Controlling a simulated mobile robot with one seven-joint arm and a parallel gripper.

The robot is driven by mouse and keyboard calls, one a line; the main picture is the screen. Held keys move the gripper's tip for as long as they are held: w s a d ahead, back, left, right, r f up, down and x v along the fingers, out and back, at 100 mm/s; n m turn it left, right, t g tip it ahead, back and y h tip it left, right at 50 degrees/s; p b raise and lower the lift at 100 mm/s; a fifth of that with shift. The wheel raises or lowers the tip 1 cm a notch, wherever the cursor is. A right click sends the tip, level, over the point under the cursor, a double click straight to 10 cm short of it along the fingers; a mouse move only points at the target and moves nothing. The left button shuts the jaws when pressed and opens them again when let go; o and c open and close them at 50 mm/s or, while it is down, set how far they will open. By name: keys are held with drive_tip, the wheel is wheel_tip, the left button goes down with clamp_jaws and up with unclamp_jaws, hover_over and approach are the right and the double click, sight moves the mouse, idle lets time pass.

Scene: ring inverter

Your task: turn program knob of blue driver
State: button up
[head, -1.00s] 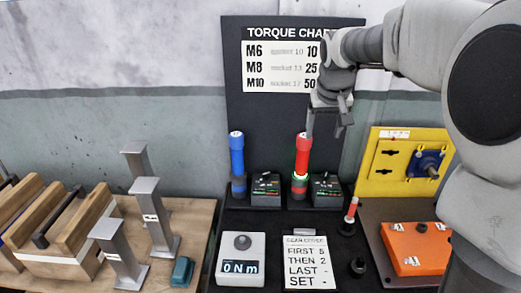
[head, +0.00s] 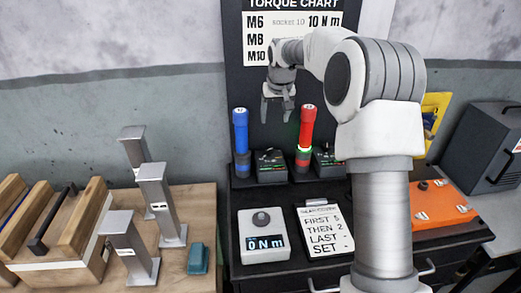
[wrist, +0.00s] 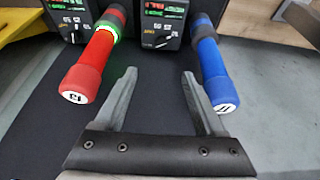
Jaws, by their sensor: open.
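The blue driver (head: 241,145) stands upright in its dock, left of the red driver (head: 306,128). A small black control box (head: 270,165) with a lit display sits just right of the blue driver. In the wrist view this box (wrist: 163,20) lies between the two drivers, with the blue driver (wrist: 209,62) on the right. A small dark knob (wrist: 165,31) shows low on the box face; its setting is too small to read. My gripper (head: 277,116) hangs empty above the control box, fingers apart and pointing down. In the wrist view its fingers (wrist: 158,76) touch nothing.
The red driver (wrist: 92,64) has its own control box (wrist: 70,20). The torque chart board (head: 253,90) stands behind. Metal stands (head: 161,205) are at left, an orange case (head: 440,203) at right.

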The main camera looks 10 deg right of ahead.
sight(269, 150)
drive_tip(key=x, duration=1.8)
drive_tip(key=shift+a, duration=0.1)
clamp_jaws()
